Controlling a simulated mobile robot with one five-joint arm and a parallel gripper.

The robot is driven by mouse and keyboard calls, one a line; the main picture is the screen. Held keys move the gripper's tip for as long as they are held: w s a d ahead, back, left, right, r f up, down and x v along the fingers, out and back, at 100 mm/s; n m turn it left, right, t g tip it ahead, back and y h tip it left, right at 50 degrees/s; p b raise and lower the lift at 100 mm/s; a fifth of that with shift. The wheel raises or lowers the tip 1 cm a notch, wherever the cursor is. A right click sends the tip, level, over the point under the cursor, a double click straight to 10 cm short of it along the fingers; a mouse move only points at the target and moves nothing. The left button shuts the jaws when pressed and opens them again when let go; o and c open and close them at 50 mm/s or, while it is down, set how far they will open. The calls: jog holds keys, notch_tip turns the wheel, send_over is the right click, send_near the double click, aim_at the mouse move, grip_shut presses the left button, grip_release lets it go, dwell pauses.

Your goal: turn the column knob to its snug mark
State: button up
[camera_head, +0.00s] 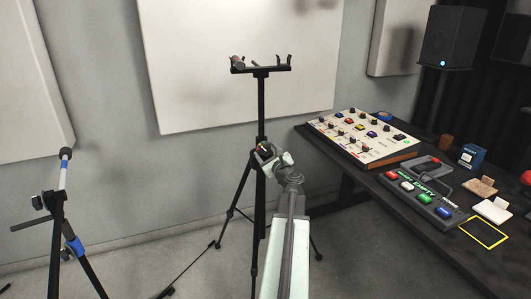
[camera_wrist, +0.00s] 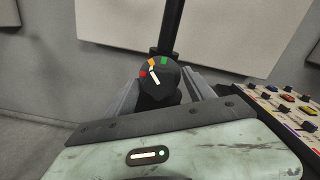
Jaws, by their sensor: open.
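The column knob (camera_wrist: 160,84) is a dark round knob on the black stand. In the wrist view it shows red, orange and green marks along its upper edge. Its white pointer line leans up and left, close to the orange mark. My gripper (camera_wrist: 162,92) is open, with one grey finger on each side of the knob. I cannot tell whether either finger touches it. In the head view my gripper (camera_head: 269,155) is at the stand's column (camera_head: 261,115), covering most of the knob. Which colour is the snug mark is not labelled.
The stand's top bar (camera_head: 261,69) carries small hooks. A dark desk (camera_head: 420,235) at right holds a mixer panel (camera_head: 360,137) and a button box (camera_head: 421,199). A microphone stand (camera_head: 62,205) is at left. Tripod legs spread over the floor.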

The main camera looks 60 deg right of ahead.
jog(key=v, duration=0.7)
jog(key=shift+s+a, duration=0.15)
jog(key=shift+a, duration=0.05)
